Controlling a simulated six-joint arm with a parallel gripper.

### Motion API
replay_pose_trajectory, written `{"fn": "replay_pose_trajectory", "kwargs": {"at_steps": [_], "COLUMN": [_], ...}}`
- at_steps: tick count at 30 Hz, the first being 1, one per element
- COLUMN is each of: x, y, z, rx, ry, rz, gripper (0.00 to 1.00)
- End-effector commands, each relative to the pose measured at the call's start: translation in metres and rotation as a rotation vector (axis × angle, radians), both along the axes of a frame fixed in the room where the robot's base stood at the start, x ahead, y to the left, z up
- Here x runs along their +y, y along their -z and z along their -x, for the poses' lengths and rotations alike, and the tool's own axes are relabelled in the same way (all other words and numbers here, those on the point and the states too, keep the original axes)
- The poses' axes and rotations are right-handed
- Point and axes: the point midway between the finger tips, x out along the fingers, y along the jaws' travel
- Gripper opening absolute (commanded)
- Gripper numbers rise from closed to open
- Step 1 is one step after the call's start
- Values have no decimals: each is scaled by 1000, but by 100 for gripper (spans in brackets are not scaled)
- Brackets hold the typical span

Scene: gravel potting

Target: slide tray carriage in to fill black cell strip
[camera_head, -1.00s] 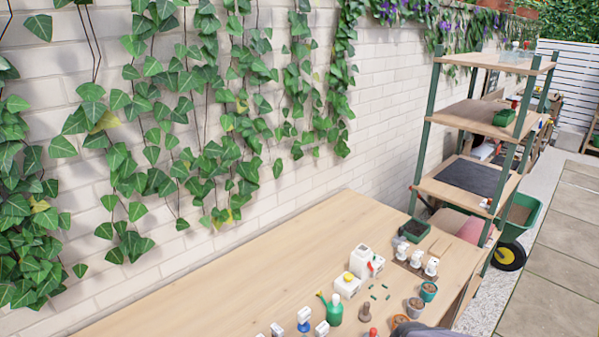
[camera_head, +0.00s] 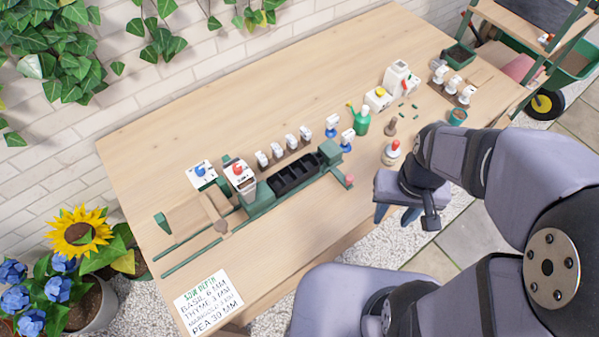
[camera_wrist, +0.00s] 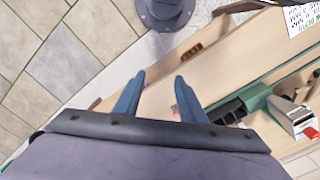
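The black cell strip (camera_head: 295,176) lies in a green tray carriage (camera_head: 330,152) on the bench, to the right of a white hopper with a red knob (camera_head: 240,176). A pink knob (camera_head: 348,181) sits at the carriage's right front end. My gripper (camera_head: 396,218) is at the bench's front edge, right of the carriage and apart from it. The wrist view shows its two blue fingers (camera_wrist: 157,78) spread with nothing between them. The strip (camera_wrist: 227,112) and hopper (camera_wrist: 300,120) also show there, right of the fingers. The fingers partly hide the carriage's near end.
Green rails (camera_head: 195,256) run left from the hopper. Several white-labelled markers (camera_head: 285,146) stand behind the strip. A green bottle (camera_head: 361,121) and a red-topped pot (camera_head: 391,152) stand to the right. A sowing depth card (camera_head: 208,300) lies at the front left. The back left bench is clear.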

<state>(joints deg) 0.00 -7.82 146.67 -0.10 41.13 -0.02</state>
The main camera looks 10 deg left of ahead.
Motion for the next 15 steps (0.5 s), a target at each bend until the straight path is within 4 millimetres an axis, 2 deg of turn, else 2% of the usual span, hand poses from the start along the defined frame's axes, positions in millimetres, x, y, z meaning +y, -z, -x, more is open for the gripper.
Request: {"fn": "replay_pose_trajectory", "kwargs": {"at_steps": [5, 8, 13, 15], "x": [1, 5, 15, 21], "y": [1, 10, 42, 56], "z": [0, 3, 21, 19], "rx": [0, 17, 127, 166], "ry": [-4, -25, -76, -102], "rz": [0, 0, 5, 8], "gripper": [39, 39, 39, 39]}}
